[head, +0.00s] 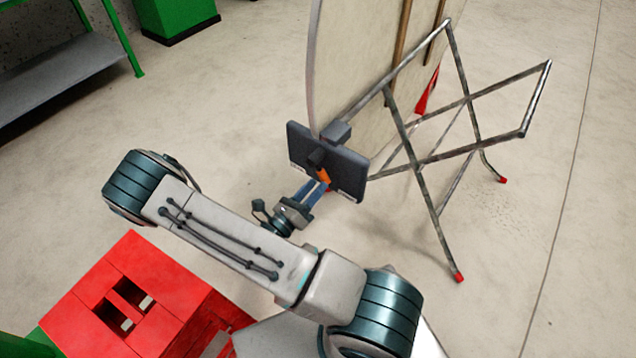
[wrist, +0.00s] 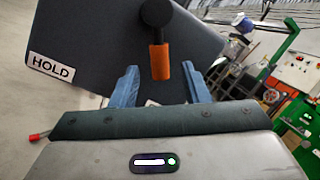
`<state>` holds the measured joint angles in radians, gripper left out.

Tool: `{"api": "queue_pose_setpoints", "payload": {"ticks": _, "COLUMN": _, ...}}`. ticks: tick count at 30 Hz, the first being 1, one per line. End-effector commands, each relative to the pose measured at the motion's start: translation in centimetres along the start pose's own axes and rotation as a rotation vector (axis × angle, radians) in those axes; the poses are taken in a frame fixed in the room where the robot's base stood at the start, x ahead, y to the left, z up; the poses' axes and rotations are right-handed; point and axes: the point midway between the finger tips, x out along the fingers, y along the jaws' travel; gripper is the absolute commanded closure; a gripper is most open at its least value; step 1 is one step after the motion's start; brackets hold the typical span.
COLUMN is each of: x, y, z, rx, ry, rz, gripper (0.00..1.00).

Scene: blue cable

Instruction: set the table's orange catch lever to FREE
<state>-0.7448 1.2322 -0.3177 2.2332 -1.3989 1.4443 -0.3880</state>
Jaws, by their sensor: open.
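The dark catch plate (head: 349,172) is fixed at the edge of the upright round tabletop (head: 345,60). The orange lever (head: 322,175) hangs from a black pivot on this plate. In the wrist view the lever (wrist: 161,64) points down, its lower end showing between my fingertips. A HOLD label (wrist: 51,67) is on the left of the plate; no FREE label is readable. In the head view the plate has two small white labels, too small to read. My gripper (wrist: 165,85) is open with blue fingers either side of the lever's end; contact cannot be told. It also shows in the head view (head: 314,188).
The table's folding metal legs (head: 440,155) with red feet spread to the right. A red crate (head: 135,300) stands at lower left. A green-framed shelf (head: 70,75) and a green box (head: 178,18) are at the back left. The floor between is clear.

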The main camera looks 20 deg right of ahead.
Motion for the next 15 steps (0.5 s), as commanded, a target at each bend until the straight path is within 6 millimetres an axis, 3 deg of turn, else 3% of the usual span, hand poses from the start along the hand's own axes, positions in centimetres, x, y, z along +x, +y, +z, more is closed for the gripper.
{"api": "queue_pose_setpoints", "payload": {"ticks": 7, "x": -4.1, "y": 0.1, "z": 0.1, "rx": 0.001, "ry": -0.002, "rz": 0.002, "gripper": 0.58}}
{"api": "queue_pose_setpoints", "payload": {"ticks": 15, "x": -5.4, "y": 0.0, "z": 0.0, "rx": -0.002, "ry": -0.001, "rz": -0.001, "gripper": 0.58}}
